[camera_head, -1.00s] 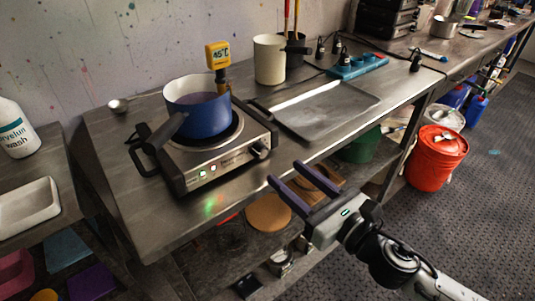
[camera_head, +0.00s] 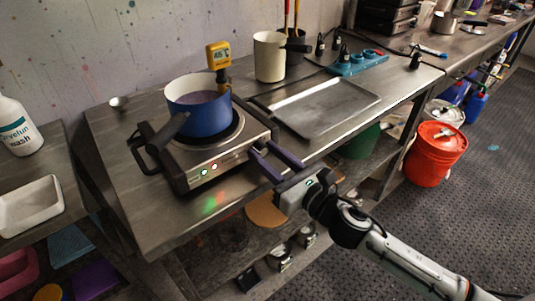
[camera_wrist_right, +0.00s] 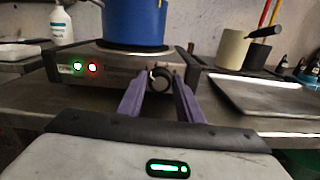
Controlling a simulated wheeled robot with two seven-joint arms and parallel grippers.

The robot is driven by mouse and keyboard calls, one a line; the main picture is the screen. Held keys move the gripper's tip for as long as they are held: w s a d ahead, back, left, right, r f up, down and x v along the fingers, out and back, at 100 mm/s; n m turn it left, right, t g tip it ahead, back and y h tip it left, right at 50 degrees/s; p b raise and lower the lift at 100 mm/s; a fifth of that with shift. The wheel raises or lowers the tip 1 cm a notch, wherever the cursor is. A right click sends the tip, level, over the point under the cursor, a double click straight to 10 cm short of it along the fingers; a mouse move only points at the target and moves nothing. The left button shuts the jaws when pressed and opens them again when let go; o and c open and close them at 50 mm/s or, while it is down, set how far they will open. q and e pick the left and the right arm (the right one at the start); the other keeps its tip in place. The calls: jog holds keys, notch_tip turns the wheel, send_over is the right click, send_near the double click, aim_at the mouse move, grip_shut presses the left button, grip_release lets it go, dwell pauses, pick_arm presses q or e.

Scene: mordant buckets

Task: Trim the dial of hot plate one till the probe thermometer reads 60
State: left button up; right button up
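The hot plate (camera_head: 208,166) stands on the bench with a blue pot (camera_head: 205,115) on its burner. The yellow probe thermometer (camera_head: 218,55) stands up behind the pot's rim; its digits are too small to read surely now. The dial (camera_wrist_right: 160,77) is a dark round knob on the hot plate's front, and my right fingers hide it in the head view. My right gripper (camera_head: 262,150) is open at the front right corner of the hot plate. In the right wrist view its purple fingers (camera_wrist_right: 159,82) stand either side of the dial, with small gaps. My left gripper is out of view.
A green and a red lamp (camera_wrist_right: 92,68) glow on the front panel. A grey tray (camera_head: 322,108) lies right of the hot plate, with a cream jug (camera_head: 269,57) behind. The floor in front is open.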

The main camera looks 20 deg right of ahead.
jog(key=c, duration=0.6)
jog(key=shift+o, duration=0.2)
jog(key=m+p, duration=0.1)
jog(key=m, duration=0.2)
jog(key=shift+m, duration=2)
jog(key=shift+p, duration=0.3)
jog(key=o, duration=1)
jog(key=shift+o, duration=0.2)
